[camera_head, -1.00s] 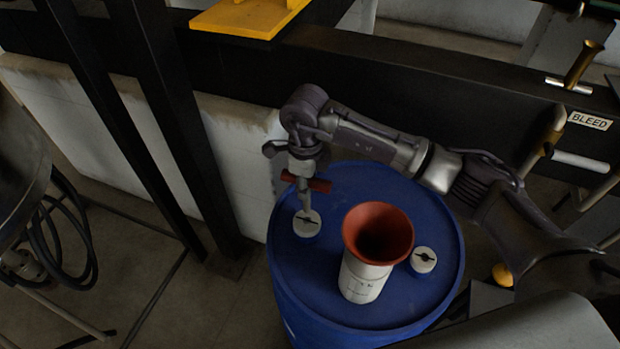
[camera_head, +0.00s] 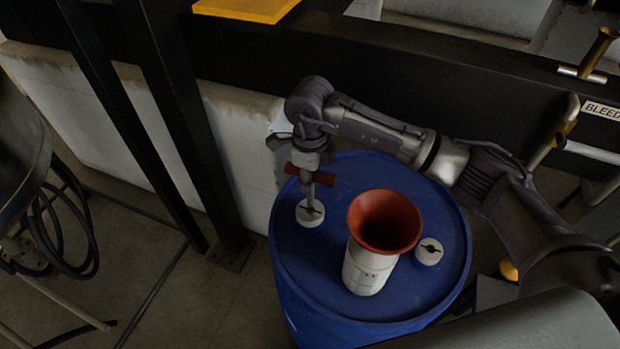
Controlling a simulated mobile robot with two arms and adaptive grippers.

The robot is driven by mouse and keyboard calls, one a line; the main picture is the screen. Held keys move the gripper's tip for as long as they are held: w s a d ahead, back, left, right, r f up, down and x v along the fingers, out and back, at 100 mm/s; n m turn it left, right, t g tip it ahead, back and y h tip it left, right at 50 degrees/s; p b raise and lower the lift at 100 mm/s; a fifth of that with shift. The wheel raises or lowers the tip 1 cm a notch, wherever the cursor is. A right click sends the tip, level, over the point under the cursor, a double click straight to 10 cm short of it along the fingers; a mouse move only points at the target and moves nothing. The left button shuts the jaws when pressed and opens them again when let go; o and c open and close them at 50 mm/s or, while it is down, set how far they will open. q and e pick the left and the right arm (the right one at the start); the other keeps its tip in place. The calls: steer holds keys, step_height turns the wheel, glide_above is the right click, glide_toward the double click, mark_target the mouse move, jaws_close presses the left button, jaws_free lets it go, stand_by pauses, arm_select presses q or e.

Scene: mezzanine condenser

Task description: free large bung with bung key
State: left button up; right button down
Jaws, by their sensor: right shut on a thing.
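A blue drum (camera_head: 335,292) stands upright with two pale bungs in its lid. The large bung (camera_head: 309,214) is at the lid's left, with a dark slot in its top. The smaller bung (camera_head: 428,251) is at the right. The bung key (camera_head: 322,177) has a red cross handle and a grey shaft. My right gripper (camera_head: 307,168) is shut on the key and holds it upright above the large bung. The key's lower tip is at the bung's top; I cannot tell if it is seated in the slot. My left gripper is not in view.
A white container with a red funnel mouth (camera_head: 384,221) stands on the lid between the bungs. Dark posts and a low white wall (camera_head: 240,130) are left of the drum. A bleed valve handle (camera_head: 597,52) is at upper right.

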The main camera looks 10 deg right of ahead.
steer(key=shift+f+b, duration=1.8)
steer(key=shift+f, duration=0.15)
steer(key=shift+n+b, duration=1.9)
steer(key=shift+n, duration=0.1)
steer(key=shift+n+b, duration=1.85)
steer(key=shift+n, duration=0.15)
steer(key=shift+n+b, duration=1.65)
steer(key=shift+n, duration=0.35)
steer(key=n+b, duration=0.2)
steer(key=n, duration=0.1)
steer(key=shift+n, duration=0.3)
steer(key=shift+r+b, duration=0.15)
steer(key=shift+b, duration=0.15)
steer(key=shift+r+p, duration=1.3)
steer(key=shift+r, duration=1.25)
steer(key=shift+s+f, duration=0.1)
